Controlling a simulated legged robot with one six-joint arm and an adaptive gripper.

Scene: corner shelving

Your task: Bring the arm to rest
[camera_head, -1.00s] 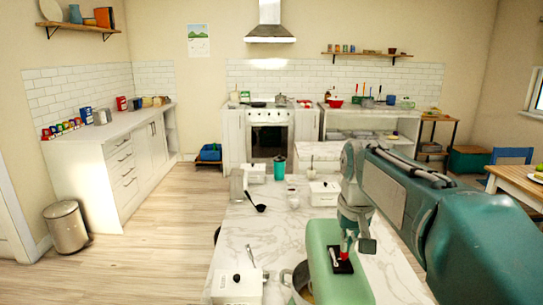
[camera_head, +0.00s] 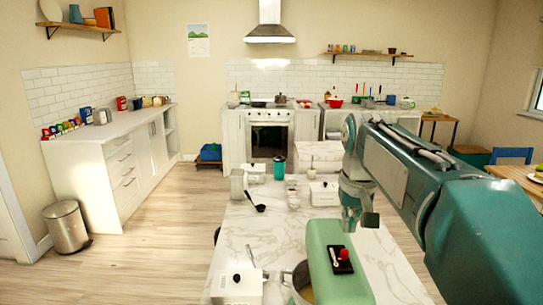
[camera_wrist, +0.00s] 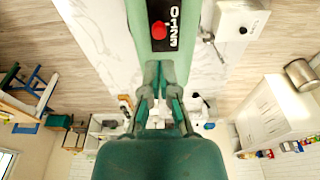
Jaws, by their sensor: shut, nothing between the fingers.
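My teal arm reaches in from the right in the head view, with my gripper (camera_head: 350,226) hanging from its end above the green appliance (camera_head: 322,262). In the wrist view my gripper (camera_wrist: 160,72) shows with its fingers shut and nothing between them. A red knob (camera_head: 344,254) sits on a dark panel on the appliance, below my gripper and apart from it. In the wrist view the red knob (camera_wrist: 158,30) shows beside the numbers on the panel.
The appliance stands on a marble-topped counter (camera_head: 260,225) with a metal pot (camera_head: 301,275), a white box (camera_head: 237,287), a ladle (camera_head: 258,207) and a teal cup (camera_head: 279,168). The air left of my arm is clear. A stove (camera_head: 269,135) stands at the back.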

